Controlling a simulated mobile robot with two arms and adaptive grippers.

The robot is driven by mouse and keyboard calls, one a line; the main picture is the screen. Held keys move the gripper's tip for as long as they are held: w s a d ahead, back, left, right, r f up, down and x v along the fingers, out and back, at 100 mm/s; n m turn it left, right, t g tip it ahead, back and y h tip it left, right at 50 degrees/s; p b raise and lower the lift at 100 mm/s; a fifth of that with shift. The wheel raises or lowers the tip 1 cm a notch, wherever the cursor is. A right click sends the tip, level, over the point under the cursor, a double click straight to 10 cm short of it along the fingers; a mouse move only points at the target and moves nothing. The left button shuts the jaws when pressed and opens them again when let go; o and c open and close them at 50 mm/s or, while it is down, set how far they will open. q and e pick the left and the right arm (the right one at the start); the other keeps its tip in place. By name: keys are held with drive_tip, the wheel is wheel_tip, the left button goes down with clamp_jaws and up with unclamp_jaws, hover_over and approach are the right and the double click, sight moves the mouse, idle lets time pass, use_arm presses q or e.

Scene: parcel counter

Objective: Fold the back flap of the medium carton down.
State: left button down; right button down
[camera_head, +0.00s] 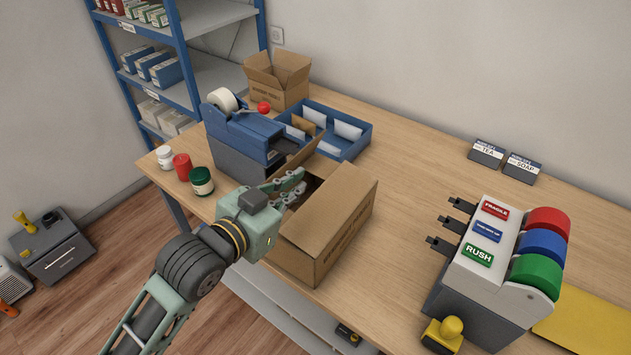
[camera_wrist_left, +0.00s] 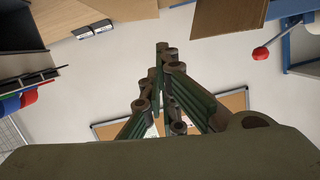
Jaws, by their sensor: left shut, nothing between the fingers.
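The medium carton (camera_head: 343,241) stands on the wooden table near its front edge, with a broad flap lying over its right part. Its back flap (camera_head: 309,157) stands up, tilted, beside the tape dispenser. My left gripper (camera_head: 301,180) reaches in from the left over the carton's dark opening, in front of the back flap. Its fingers are together and empty. In the left wrist view the shut fingers (camera_wrist_left: 162,46) point up the picture; a brown panel (camera_wrist_left: 228,18) lies beyond them, apart in the picture. Contact with the back flap cannot be told. My right gripper is out of view.
A blue tape dispenser (camera_head: 240,139) with a red knob (camera_head: 264,107) stands close behind the carton. Blue trays (camera_head: 361,146) and an open small carton (camera_head: 277,82) are at the back. Jars (camera_head: 201,181) stand left. A label dispenser (camera_head: 486,262) stands right; the table between is clear.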

use_arm(q)
drive_tip(key=p+x, duration=0.1)
drive_tip(key=x, duration=0.3)
drive_tip(key=p+x, duration=0.1)
drive_tip(key=x, duration=0.3)
drive_tip(key=shift+d+r, duration=0.15)
drive_tip(key=shift+r, duration=0.05)
drive_tip(key=f, duration=0.1)
drive_tip(key=w+f+p, duration=0.1)
drive_tip(key=f, duration=0.1)
drive_tip(key=shift+f, duration=0.2)
drive_tip(key=shift+f+p, duration=0.3)
drive_tip(key=shift+f, duration=0.25)
